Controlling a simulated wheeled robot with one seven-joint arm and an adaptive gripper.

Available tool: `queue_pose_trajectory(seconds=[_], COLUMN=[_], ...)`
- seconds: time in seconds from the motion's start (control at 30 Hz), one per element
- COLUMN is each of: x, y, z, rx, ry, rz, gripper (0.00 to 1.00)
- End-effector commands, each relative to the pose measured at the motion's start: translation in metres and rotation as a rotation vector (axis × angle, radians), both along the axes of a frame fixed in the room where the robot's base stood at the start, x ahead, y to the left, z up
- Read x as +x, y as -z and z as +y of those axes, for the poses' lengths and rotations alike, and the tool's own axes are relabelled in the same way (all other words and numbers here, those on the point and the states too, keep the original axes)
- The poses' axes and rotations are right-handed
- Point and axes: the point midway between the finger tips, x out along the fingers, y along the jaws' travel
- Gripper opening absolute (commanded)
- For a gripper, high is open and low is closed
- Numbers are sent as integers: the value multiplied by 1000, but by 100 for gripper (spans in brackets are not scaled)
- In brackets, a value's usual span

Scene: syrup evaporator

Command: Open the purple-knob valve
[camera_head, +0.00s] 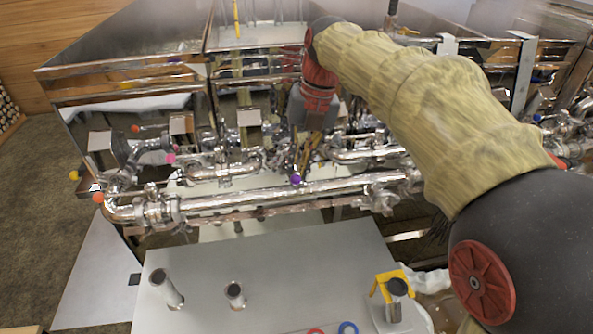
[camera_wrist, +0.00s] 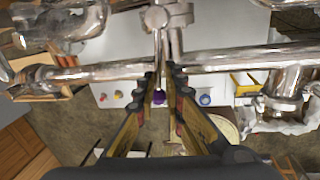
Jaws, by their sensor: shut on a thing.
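The purple knob (camera_head: 295,179) sits at the end of a valve handle on the chrome pipework at the front of the evaporator. It also shows in the wrist view (camera_wrist: 159,97), between my fingers. My gripper (camera_head: 301,158) reaches down from above, its fingers close together around the handle just above the knob. In the wrist view my gripper (camera_wrist: 162,72) has one finger on each side of the handle, shut on it. The fingers hide most of the handle and part of the valve body.
A long chrome pipe (camera_head: 270,195) runs close beside the gripper. Other valves carry pink (camera_head: 170,158), orange (camera_head: 98,197) and yellow (camera_head: 73,175) knobs. In front stands a pale table (camera_head: 290,270) with two metal cylinders and a yellow-handled item (camera_head: 391,284).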

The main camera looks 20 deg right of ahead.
Motion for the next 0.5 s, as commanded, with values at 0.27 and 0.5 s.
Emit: queue_pose_trajectory(seconds=[0.27,0.5], x=[-1,-1], y=[-1,-1], z=[-1,-1], rx=[-1,-1], ry=[-3,-3], rz=[3,3], gripper=[0,12])
